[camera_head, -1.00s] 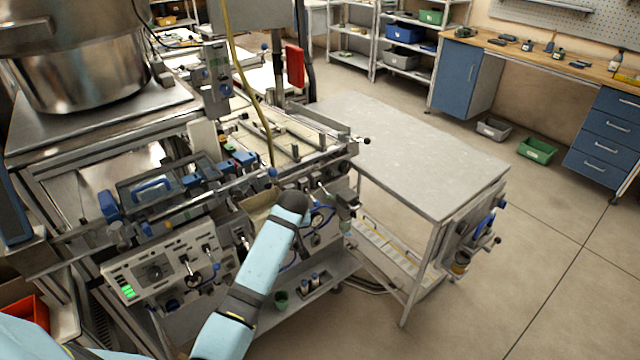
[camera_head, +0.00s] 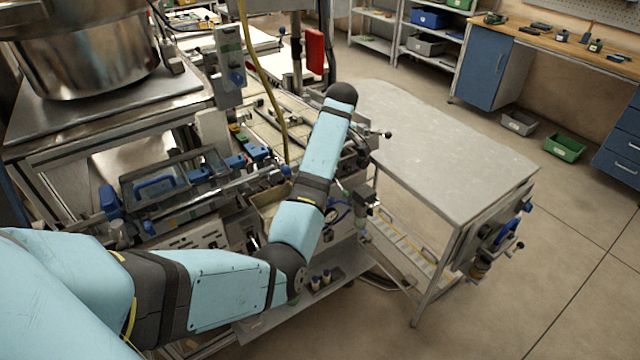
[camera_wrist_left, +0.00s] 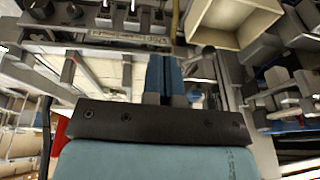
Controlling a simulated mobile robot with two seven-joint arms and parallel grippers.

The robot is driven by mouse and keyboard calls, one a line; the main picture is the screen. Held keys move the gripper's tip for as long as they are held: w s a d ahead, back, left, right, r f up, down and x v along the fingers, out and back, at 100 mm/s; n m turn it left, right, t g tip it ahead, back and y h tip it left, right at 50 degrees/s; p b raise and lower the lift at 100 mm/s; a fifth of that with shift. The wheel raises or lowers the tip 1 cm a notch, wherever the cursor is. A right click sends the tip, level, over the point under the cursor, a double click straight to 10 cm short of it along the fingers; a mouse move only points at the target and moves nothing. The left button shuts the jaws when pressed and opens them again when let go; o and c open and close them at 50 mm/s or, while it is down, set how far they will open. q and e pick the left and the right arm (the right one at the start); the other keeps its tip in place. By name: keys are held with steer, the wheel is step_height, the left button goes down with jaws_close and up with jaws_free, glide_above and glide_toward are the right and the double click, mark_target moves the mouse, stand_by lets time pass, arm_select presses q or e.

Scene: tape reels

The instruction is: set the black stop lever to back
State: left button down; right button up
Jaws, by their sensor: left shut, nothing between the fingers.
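My left arm (camera_head: 315,165) reaches over the machine in the head view, and its gripper is hidden there behind the arm's dark rounded end. In the left wrist view my left gripper (camera_wrist_left: 162,64) shows as two blue fingers shut together with nothing between them, near machine parts. I cannot say for sure which part is the black stop lever. A black-tipped rod (camera_head: 387,134) sticks out at the right end of the machine, and a small dark lever (camera_head: 253,241) shows on the front, beside my arm. My right gripper is out of view.
A beige open box (camera_wrist_left: 236,20) is at the top of the left wrist view. A grey table (camera_head: 440,150) stands right of the machine. A large metal bowl (camera_head: 85,60) is at the back left. Open floor lies at the right.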

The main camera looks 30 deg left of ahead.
arm_select(q)
steer(key=x, duration=0.4)
steer(key=p+x, duration=0.1)
steer(key=x, duration=0.7)
steer(key=shift+s+d+f+p, duration=0.2)
steer(key=shift+d+f+p, duration=0.1)
steer(key=shift+p, duration=0.1)
steer(key=shift+s+f, duration=0.2)
steer(key=shift+f, duration=0.5)
steer(key=shift+s+d+f+t+y, duration=0.1)
steer(key=shift+d+f+t+y, duration=0.2)
steer(key=shift+f+y, duration=0.2)
steer(key=y, duration=0.1)
steer(key=d+f+t+y, duration=0.1)
steer(key=y, duration=0.1)
steer(key=shift+s+d+b, duration=0.1)
steer(key=shift+s+b, duration=0.1)
steer(key=shift+b, duration=0.1)
